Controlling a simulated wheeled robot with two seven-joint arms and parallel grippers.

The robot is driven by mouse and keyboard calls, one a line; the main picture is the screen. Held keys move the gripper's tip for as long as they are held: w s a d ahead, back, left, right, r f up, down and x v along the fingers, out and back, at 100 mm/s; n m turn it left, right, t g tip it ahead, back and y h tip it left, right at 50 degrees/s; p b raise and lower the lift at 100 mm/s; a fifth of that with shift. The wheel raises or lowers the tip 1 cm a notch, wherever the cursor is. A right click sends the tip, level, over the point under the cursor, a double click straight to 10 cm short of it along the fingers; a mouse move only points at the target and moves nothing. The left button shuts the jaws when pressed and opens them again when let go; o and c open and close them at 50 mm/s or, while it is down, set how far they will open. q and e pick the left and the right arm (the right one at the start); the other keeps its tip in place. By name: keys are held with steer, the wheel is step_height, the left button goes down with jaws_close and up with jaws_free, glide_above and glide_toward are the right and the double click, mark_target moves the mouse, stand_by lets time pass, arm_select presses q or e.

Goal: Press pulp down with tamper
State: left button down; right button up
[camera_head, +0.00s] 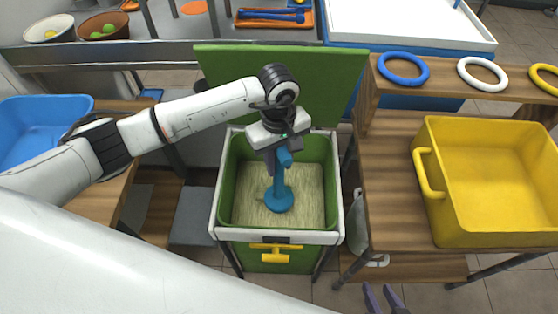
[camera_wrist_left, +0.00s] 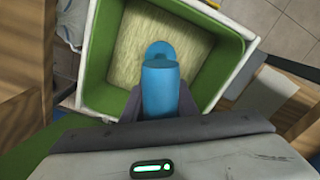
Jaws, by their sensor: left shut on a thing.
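The blue tamper (camera_head: 279,198) stands upright inside the green press box (camera_head: 228,190), its round foot over the pale yellowish pulp (camera_head: 248,211). I cannot tell how firmly the foot bears on the pulp. My left gripper (camera_head: 284,156) is shut on the tamper's handle from above. In the left wrist view the tamper (camera_wrist_left: 160,92) sits between the fingers, with the pulp (camera_wrist_left: 122,55) around its foot. The pulp looks level and fills the box's floor. My right gripper (camera_head: 384,297) shows only as two dark fingertips at the bottom edge, apart and empty.
The box's green lid (camera_head: 225,70) stands open behind it. A yellow handle (camera_head: 275,252) is on its front. At right, a wooden table (camera_head: 385,190) holds a yellow bin (camera_head: 490,190); rings, including a blue one (camera_head: 403,69), lie on its shelf. A blue tub (camera_head: 40,125) is at left.

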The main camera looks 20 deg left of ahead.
arm_select(q)
steer(key=shift+s+f, duration=0.1)
steer(key=shift+f, duration=0.35)
steer(key=shift+b, duration=0.3)
